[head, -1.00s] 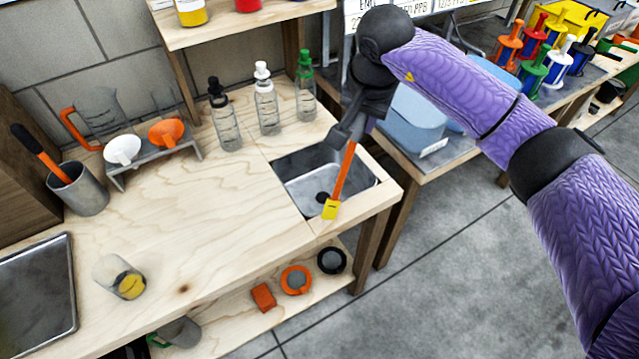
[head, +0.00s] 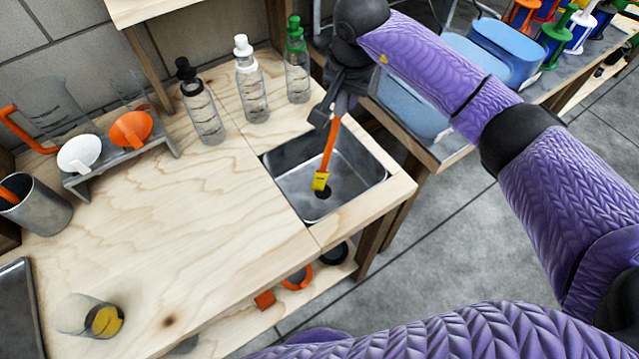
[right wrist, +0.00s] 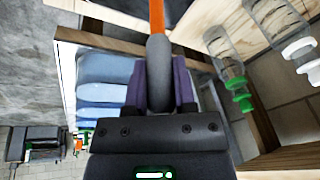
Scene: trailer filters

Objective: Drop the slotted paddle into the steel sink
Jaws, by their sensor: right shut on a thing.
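My right gripper (head: 330,108) is above the back of the steel sink (head: 285,190), shut on the slotted paddle (head: 329,145). The paddle has an orange shaft and a small yellow end, which points down and appears in front of the drain. I cannot tell how far it is above the basin floor, and no slots can be made out. In the right wrist view the paddle's grey handle (right wrist: 158,75) sits between the purple finger pads, with the orange shaft beyond. My left gripper is out of view.
Several bottles (head: 252,85) stand left of the sink, near the wall. A rack with funnels (head: 130,130), a metal cup (head: 38,205) and a tipped clear jar (head: 90,317) are further left. Blue tubs (head: 505,50) stand on the right table. The bench front is mostly clear.

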